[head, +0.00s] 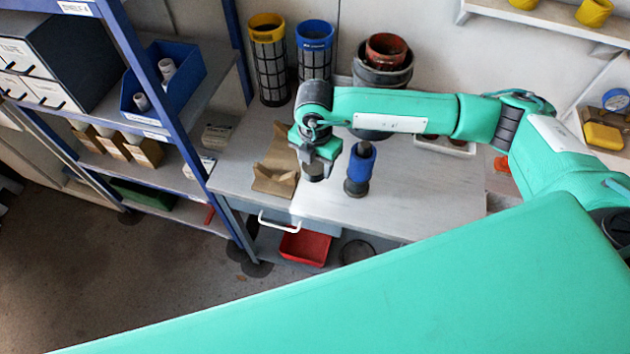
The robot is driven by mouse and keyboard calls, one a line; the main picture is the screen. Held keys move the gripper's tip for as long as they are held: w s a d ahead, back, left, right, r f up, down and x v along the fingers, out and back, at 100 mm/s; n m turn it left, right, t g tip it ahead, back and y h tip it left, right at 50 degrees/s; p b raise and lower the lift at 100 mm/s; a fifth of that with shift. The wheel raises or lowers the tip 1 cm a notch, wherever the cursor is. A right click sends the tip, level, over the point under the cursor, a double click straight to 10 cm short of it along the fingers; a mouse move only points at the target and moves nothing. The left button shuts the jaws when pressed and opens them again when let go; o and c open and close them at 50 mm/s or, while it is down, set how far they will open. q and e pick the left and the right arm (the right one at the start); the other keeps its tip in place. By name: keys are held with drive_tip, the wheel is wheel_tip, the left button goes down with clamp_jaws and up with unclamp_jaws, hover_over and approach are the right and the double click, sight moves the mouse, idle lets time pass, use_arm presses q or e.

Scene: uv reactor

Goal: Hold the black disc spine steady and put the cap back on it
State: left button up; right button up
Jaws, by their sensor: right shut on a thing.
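An upright piece stands on the grey workbench (430,190). It has a blue sleeve (361,166), a dark base (355,188) and a dark stem on top, and looks like the disc spine. My right gripper (318,160) is just left of it, pointing down over the bench. It is shut on a small dark round piece (314,174), which looks like the cap. The gripper's wrist hides part of this piece. The held piece is apart from the spine. My left gripper is not in view.
A brown cradle (273,181) lies left of my right gripper. Yellow-rimmed (268,60) and blue-rimmed (315,53) mesh cylinders and stacked pots (384,72) stand behind. A blue-framed shelf (170,100) borders the left. The bench's front right is clear.

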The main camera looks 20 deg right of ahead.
sight(315, 164)
wheel_tip(315, 164, up, 8)
drive_tip(key=shift+b, duration=0.7)
